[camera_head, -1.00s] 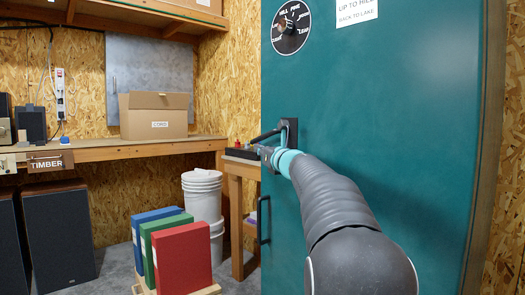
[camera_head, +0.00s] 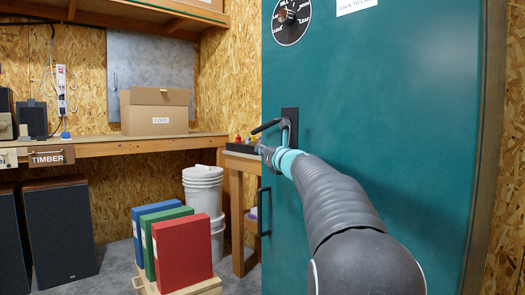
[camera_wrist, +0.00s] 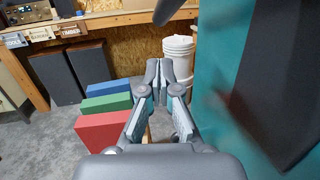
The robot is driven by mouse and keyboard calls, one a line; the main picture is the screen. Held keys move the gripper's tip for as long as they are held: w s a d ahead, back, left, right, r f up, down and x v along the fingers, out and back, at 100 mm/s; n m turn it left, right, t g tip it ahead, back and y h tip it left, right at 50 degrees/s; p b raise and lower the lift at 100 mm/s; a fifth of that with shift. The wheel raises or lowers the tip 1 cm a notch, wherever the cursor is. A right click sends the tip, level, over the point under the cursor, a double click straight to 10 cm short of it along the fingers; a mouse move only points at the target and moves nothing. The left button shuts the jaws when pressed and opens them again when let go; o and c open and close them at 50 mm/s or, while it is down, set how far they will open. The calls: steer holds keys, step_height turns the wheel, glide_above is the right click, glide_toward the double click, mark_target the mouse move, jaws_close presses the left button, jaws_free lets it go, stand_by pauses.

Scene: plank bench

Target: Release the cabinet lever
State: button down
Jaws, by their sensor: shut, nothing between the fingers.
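The teal cabinet door (camera_head: 390,120) fills the right of the head view. Its black lever (camera_head: 266,126) sticks out to the left from a dark upright plate (camera_head: 290,116), tilted slightly down toward its free end. My gripper (camera_head: 262,149) is just below the lever, with a visible gap between them. In the wrist view, my gripper (camera_wrist: 166,68) has its fingertips together with nothing between them. A blurred dark bar (camera_wrist: 173,12) at the top there looks like the lever. A large dark shape (camera_wrist: 280,80) at the right is probably the plate.
A black pull handle (camera_head: 263,212) is lower on the door. Left of it stand a wooden side table (camera_head: 237,200), white buckets (camera_head: 203,190) and blue, green and red binders (camera_head: 183,252). A workbench (camera_head: 130,146) with a cardboard box (camera_head: 155,110) runs along the back.

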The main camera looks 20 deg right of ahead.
steer(key=s+a+f+b, duration=0.1)
steer(key=s+f, duration=0.3)
steer(key=f, duration=0.6)
steer(key=shift+b, duration=0.7)
steer(key=shift+r, duration=0.1)
steer(key=s+a+f+n+g+y, duration=0.3)
steer(key=a+f+n+g, duration=0.15)
steer(key=f+n, duration=0.65)
steer(key=s+a+f+n+g+p, duration=0.2)
steer(key=s+a+f+n+g, duration=0.4)
steer(key=s+a+f+n, duration=0.35)
steer(key=s+a+f+n+g+h+p, duration=0.1)
steer(key=s+a+n+g+h+p, duration=0.1)
steer(key=s+n, duration=0.65)
steer(key=s+a+f+n+g+h+p, duration=0.1)
steer(key=s+a+f+n+g+p, duration=0.15)
steer(key=s, duration=1.05)
steer(key=s+a+r+n+t+h+p, duration=0.1)
steer(key=s+a+r+n+p, duration=0.1)
steer(key=s+r+n+p, duration=0.2)
steer(key=s+r, duration=0.1)
steer(key=s, duration=0.1)
steer(key=shift+s+r, duration=0.25)
steer(key=shift+s, duration=0.1)
